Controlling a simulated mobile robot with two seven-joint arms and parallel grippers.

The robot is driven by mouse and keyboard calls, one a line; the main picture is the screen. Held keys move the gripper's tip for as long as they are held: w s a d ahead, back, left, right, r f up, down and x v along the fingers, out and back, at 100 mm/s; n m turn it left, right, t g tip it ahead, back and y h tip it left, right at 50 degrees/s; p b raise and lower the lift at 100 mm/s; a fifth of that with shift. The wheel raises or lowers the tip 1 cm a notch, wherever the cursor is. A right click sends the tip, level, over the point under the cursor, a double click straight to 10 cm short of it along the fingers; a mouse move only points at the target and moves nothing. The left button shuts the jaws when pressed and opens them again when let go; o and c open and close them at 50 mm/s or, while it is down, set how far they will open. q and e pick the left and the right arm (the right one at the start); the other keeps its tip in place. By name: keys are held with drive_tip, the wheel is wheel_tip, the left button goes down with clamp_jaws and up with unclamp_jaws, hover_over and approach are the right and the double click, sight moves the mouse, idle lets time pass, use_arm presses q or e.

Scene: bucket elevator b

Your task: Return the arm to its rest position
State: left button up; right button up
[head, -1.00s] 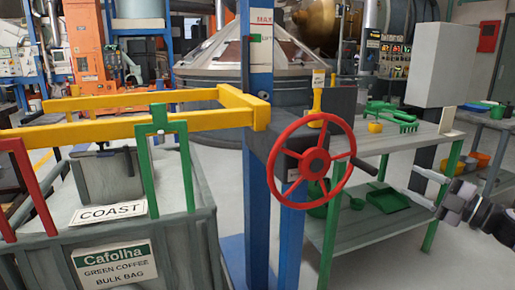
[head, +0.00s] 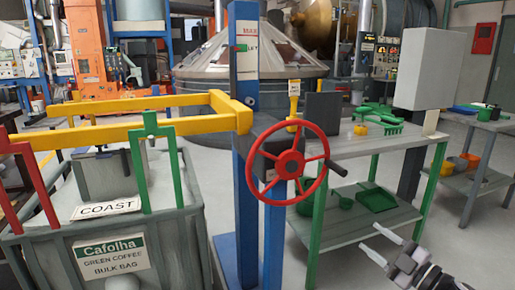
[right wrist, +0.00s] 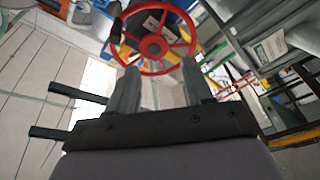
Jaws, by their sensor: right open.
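My right gripper (head: 378,243) is in the lower right of the head view, over open floor in front of the grey workbench. Its two fingers are spread and empty. In the right wrist view its fingers (right wrist: 160,88) also stand apart with nothing between them. The red handwheel (head: 288,164) on the blue post is to the left of the gripper and clear of it. The wheel also shows beyond the fingertips in the right wrist view (right wrist: 152,45). My left gripper is not in view.
A grey-green bin (head: 165,237) with a Cafolha sign stands at the left, under yellow bars (head: 140,131). The workbench (head: 375,143) holds green tools and has a lower shelf. The floor around the right gripper is clear.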

drive_tip(key=s+a+f+m+h+p, duration=0.45)
drive_tip(key=s+a+f+m, duration=0.3)
drive_tip(key=s+f, duration=0.35)
drive_tip(key=s+f+m+g+h+p, duration=0.1)
drive_tip(key=s+f+m+g+h, duration=0.1)
drive_tip(key=s, duration=0.7)
drive_tip(key=s+f+m+g+h+p, duration=0.2)
drive_tip(key=s+m, duration=0.3)
drive_tip(key=s, duration=0.5)
drive_tip(key=shift+s+g, duration=0.15)
drive_tip(key=shift+g, duration=0.55)
